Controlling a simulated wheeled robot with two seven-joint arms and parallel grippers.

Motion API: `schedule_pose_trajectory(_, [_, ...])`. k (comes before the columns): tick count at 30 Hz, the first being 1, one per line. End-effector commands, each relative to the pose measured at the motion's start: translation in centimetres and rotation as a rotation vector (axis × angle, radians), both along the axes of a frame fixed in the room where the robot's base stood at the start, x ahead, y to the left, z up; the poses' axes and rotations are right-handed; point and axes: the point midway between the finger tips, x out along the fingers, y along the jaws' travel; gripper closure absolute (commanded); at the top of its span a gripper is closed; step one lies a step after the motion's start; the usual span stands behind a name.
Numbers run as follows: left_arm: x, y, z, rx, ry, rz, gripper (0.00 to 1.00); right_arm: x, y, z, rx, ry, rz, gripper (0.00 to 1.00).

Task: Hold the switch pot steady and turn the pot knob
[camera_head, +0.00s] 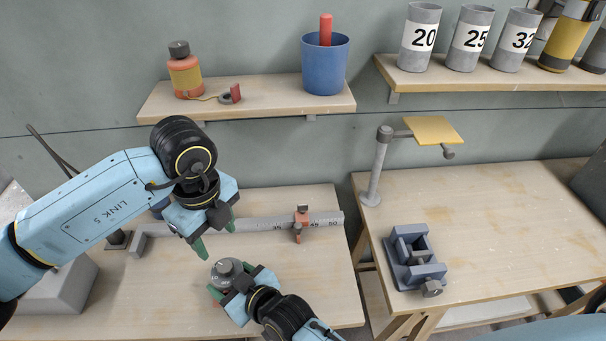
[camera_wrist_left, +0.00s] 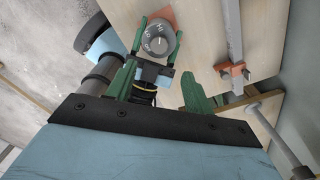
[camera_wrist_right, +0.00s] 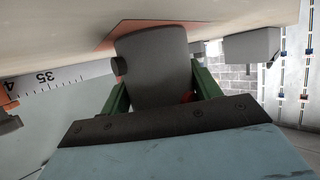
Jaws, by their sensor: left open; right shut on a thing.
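The switch pot (camera_head: 222,281) is a round grey pot standing on the near part of the left bench. The pot knob (camera_head: 226,267) is a grey knob on its top; markings ring it in the left wrist view (camera_wrist_left: 159,38). My right gripper (camera_head: 233,281) is shut on the pot's sides, one green finger on either side. In the right wrist view the pot (camera_wrist_right: 155,65) fills the space between the fingers. My left gripper (camera_head: 216,239) is open and empty, above and behind the pot, apart from the knob.
A ruler rail (camera_head: 265,224) with an orange slider (camera_head: 299,222) lies behind the pot. An orange patch (camera_wrist_right: 120,35) lies under the pot. A blue clamp fixture (camera_head: 415,258) and a yellow-topped stand (camera_head: 378,170) are on the right bench. Shelves hang on the wall.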

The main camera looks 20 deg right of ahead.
Motion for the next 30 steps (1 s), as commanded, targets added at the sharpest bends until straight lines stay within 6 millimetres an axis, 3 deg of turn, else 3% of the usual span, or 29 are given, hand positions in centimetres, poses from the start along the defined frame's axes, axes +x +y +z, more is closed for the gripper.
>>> schedule_pose_trajectory(6, [-2.6,-3.5,-0.7,-0.218,0.103,-0.074,0.48,0.0,0.0,-0.1,0.0,0.001,0.0,0.66])
schedule_pose_trajectory(14, [-5.6,-7.7,0.1,-0.493,0.194,-0.155,0.48,0.0,0.0,-0.2,-0.001,0.002,0.0,0.66])
schedule_pose_trajectory(20, [-7.7,-10.7,1.7,-0.728,0.246,-0.192,0.48,-0.1,0.0,-0.2,-0.001,0.003,0.001,0.66])
schedule_pose_trajectory(30, [-9.5,-14.5,7.1,-1.206,0.287,-0.167,0.48,-0.1,0.0,-0.4,-0.002,0.005,0.001,0.66])
